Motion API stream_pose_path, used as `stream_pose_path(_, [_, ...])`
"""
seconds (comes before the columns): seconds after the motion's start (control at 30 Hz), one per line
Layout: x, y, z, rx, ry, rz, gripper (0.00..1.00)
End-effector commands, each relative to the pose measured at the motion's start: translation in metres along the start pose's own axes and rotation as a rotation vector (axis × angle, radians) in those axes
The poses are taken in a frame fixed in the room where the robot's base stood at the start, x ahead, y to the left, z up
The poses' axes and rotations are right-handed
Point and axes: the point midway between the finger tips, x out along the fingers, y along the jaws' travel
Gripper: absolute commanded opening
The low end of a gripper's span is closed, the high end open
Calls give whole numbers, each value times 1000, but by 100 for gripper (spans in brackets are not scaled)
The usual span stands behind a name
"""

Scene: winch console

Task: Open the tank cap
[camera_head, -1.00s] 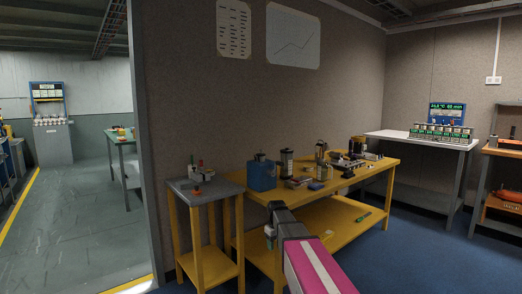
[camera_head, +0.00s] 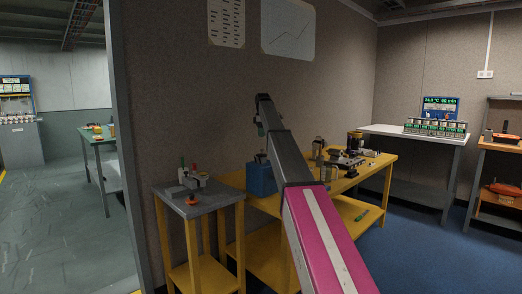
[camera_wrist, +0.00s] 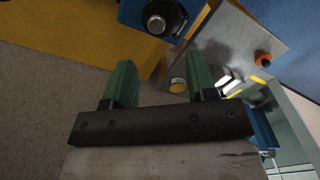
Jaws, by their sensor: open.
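A blue tank (camera_head: 260,180) stands on the left part of the yellow workbench, partly hidden by my arm in the head view. Its dark cap (camera_head: 261,157) is on top and small there. In the wrist view, a blue body (camera_wrist: 132,12) shows at the top edge, with a round dark cap (camera_wrist: 174,14) with a grey centre on it; it looks like the same tank. My gripper (camera_wrist: 161,84) is open and empty, its green fingers apart and not touching the cap. In the head view it is raised above the tank, mostly hidden behind my arm's end.
A grey-topped stand (camera_head: 214,196) to the left holds a small device and an orange knob (camera_head: 191,200). The yellow workbench (camera_head: 372,170) carries several items right of the tank. Blue floor (camera_head: 420,235) is free at the right.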

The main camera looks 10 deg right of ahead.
Motion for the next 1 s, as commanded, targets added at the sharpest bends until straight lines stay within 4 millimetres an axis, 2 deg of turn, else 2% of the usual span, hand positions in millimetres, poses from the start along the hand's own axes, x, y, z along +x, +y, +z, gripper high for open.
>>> stream_pose_path(0.03, [-7,4,-1,-8,0,0,52])
stream_pose_path(0.1, [-9,3,-1,-14,0,-1,52])
stream_pose_path(0.27, [1,2,-1,-15,-1,-1,52])
stream_pose_path(0.47, [28,2,0,-14,-1,-2,52])
stream_pose_path(0.8, [86,2,0,-14,-1,-2,52])
stream_pose_path(1.0, [98,2,-1,-14,-1,-1,52])
